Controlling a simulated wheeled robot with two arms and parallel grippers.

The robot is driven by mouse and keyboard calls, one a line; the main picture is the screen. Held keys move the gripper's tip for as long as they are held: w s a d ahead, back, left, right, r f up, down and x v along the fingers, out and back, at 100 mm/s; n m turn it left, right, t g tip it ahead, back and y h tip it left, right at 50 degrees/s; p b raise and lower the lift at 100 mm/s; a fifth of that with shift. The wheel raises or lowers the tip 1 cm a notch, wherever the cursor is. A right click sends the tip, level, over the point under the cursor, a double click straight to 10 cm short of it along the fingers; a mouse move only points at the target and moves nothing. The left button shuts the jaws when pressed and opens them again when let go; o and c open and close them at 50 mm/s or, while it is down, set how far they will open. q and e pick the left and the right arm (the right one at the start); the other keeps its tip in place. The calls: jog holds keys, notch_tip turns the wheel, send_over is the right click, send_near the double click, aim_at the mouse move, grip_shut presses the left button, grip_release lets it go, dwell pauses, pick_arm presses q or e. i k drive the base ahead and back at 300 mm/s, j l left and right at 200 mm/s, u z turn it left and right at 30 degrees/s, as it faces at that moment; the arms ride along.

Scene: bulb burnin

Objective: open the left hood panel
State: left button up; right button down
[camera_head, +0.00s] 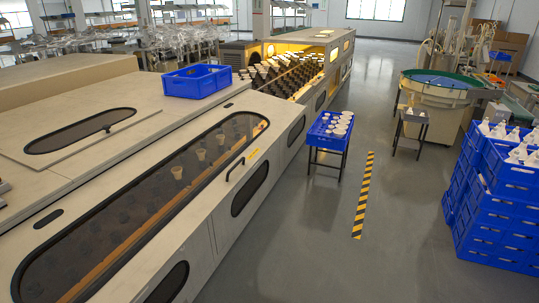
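A long beige hood panel (213,188) with a dark tinted window (150,212) slopes along the front of the near machine. It looks closed, lying flush with the machine body. Pale bulb-like pieces (177,173) show dimly through the window. I cannot tell from a marking whether this is the left panel. Neither of my grippers can be made out in the view.
A blue crate (196,81) sits on the machine top. Behind is a lit, open section (300,66) with rows of bulbs. A blue tray on a stand (329,130) is beside the machine. Stacked blue crates (497,220) stand right.

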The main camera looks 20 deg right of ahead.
aim_at(21, 245)
jog(key=i+l+z, duration=0.15)
jog(key=i+l, duration=0.85)
jog(key=i+j, duration=0.05)
jog(key=i, duration=0.05)
